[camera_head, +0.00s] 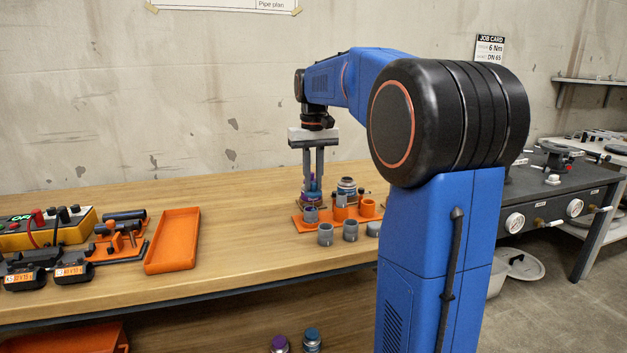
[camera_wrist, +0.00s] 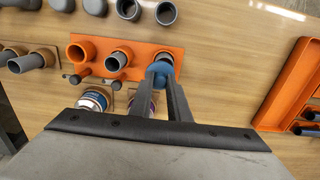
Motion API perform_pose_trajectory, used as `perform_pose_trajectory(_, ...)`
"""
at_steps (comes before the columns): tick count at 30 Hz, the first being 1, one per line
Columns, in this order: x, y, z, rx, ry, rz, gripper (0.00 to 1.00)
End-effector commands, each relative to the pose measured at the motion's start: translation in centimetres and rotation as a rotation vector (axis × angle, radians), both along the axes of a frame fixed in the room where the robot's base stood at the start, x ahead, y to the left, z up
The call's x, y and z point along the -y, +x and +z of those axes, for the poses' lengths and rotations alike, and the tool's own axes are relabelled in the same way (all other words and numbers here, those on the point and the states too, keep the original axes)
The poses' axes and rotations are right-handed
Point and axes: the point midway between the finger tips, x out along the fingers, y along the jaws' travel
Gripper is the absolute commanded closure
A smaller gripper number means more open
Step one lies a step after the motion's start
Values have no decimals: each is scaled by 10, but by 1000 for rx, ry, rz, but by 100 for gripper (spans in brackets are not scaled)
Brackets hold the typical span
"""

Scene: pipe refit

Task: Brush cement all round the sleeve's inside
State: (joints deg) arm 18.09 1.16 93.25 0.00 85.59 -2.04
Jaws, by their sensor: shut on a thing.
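My gripper (camera_head: 313,192) points straight down over the left end of the orange rack on the bench. In the wrist view its fingers (camera_wrist: 169,88) are shut on a blue cap (camera_wrist: 158,72), likely the cement brush's top. The cap is close beside the grey sleeve (camera_wrist: 166,56) in the rack's end socket; that sleeve also shows in the head view (camera_head: 311,214). The brush end is hidden, so I cannot tell whether it is inside the sleeve or touching its wall. No cement on the inside can be made out.
The orange rack (camera_wrist: 135,50) has other sockets, one an empty-looking orange ring (camera_wrist: 82,50). A labelled tin (camera_head: 346,187) stands behind it, with a purple one near the fingers. Loose grey fittings (camera_head: 325,234) stand in front. An orange tray (camera_head: 172,240) lies left, with clear bench between.

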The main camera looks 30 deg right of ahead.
Motion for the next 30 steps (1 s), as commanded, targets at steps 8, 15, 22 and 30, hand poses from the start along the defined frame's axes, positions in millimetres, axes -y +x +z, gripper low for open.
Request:
perform_pose_trajectory(8, -1, 3, 0, 0, 0, 0, 100)
perform_pose_trajectory(15, -2, 5, 0, 0, 0, 0, 100)
perform_pose_trajectory(22, -3, 6, 0, 0, 0, 0, 100)
perform_pose_trajectory(30, -6, 7, 0, 0, 0, 1, 100)
